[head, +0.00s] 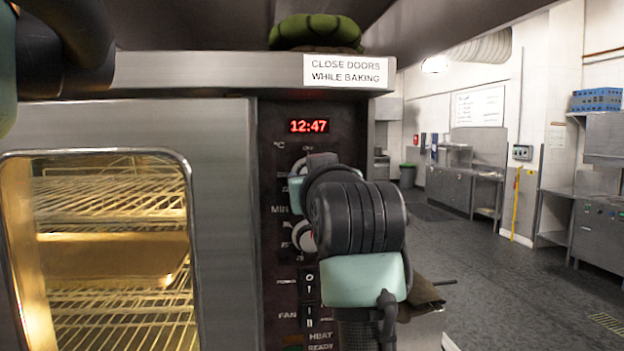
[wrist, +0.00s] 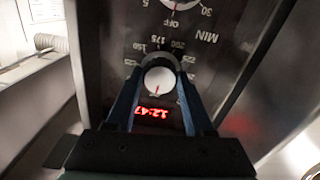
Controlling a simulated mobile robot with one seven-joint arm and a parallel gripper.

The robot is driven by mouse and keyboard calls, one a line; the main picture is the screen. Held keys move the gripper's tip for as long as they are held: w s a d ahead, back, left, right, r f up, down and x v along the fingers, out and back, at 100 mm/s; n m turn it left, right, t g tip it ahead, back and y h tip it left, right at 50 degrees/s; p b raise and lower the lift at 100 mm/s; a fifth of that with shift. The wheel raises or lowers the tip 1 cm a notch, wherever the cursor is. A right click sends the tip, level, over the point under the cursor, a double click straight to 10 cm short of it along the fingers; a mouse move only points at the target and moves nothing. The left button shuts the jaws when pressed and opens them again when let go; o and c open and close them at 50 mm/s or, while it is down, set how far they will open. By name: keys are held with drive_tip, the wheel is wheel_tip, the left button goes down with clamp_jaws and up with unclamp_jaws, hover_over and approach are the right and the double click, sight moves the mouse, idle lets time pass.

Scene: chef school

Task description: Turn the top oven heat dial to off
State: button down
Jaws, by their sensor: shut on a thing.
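The top oven heat dial (wrist: 159,80) is a round white knob on the dark control panel, below the red clock display (head: 309,126). My gripper (wrist: 160,66) is shut on this dial, with one blue finger on each side of it. The wrist view is upside down. A faint reddish mark on the dial's face seems to point toward the clock, but it is too small to be sure. In the head view my arm hides most of the dial; only its left edge (head: 298,166) shows.
A second dial, marked MIN (head: 303,236), sits below and is partly hidden by my arm. Rocker switches (head: 308,285) are lower on the panel. The oven door (head: 110,245) at the left is closed, with lit racks inside. Open floor (head: 480,265) lies to the right.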

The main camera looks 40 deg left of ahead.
drive_tip(key=shift+f+n, duration=0.25)
drive_tip(key=shift+n, duration=0.35)
drive_tip(key=c, duration=0.6)
unclamp_jaws()
drive_tip(key=o, duration=0.3)
drive_tip(key=shift+r, duration=0.15)
drive_tip(key=shift+d, duration=0.1)
drive_tip(key=b+v, duration=0.4)
drive_tip(key=v, duration=0.8)
drive_tip(key=shift+s+d, duration=0.25)
drive_tip(key=shift+d, duration=0.05)
